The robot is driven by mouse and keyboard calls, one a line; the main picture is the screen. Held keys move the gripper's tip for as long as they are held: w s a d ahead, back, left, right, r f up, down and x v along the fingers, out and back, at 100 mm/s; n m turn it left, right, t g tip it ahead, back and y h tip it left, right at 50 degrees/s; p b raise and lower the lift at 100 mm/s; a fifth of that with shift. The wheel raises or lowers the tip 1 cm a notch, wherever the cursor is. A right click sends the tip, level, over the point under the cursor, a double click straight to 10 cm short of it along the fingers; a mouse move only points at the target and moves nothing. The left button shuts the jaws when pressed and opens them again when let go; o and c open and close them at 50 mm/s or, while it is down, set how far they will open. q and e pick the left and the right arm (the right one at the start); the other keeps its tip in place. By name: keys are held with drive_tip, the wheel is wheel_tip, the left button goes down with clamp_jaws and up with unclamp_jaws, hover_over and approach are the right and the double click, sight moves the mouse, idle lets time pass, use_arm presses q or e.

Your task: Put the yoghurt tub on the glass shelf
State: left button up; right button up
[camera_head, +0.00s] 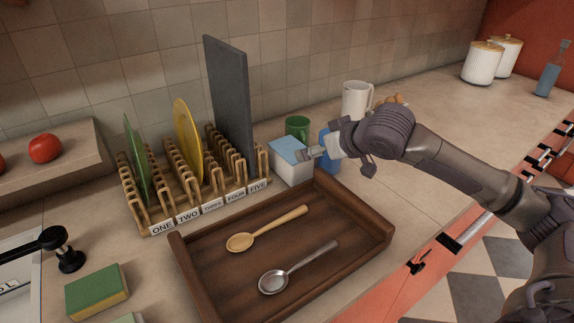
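A white, box-shaped container with a light blue top (291,168) stands on the counter behind the wooden tray. It may be the yoghurt tub, but I cannot read any label. My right gripper (311,153) reaches in from the right, with its fingertips at the container's upper right side. I cannot tell whether they touch it or how far apart the fingers are. I see no glass shelf in this view. My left gripper is not in view.
A wooden tray (180,262) with two spoons lies in front. A slotted rack (130,197) holds upright plates and a grey board (230,95). A green mug (297,125), a blue object (329,158) and a white mug (355,98) crowd the gripper.

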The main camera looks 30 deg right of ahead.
sight(293, 154)
drive_tip(key=x, duration=0.7)
drive_tip(key=shift+w+f+p, duration=0.15)
drive_tip(key=shift+w+p, duration=0.1)
drive_tip(key=shift+p, duration=0.15)
drive_tip(key=p+x, duration=0.1)
drive_tip(key=x, duration=0.4)
drive_tip(key=shift+w+f, duration=0.1)
drive_tip(key=shift+f, duration=0.1)
drive_tip(key=shift+d, duration=0.1)
drive_tip(key=shift+c, duration=0.9)
drive_tip(key=c, duration=1.1)
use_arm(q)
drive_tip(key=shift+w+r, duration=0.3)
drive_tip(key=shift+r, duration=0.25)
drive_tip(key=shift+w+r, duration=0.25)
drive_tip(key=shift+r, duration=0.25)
use_arm(e)
drive_tip(key=shift+r, duration=0.15)
drive_tip(key=shift+c, duration=1.1)
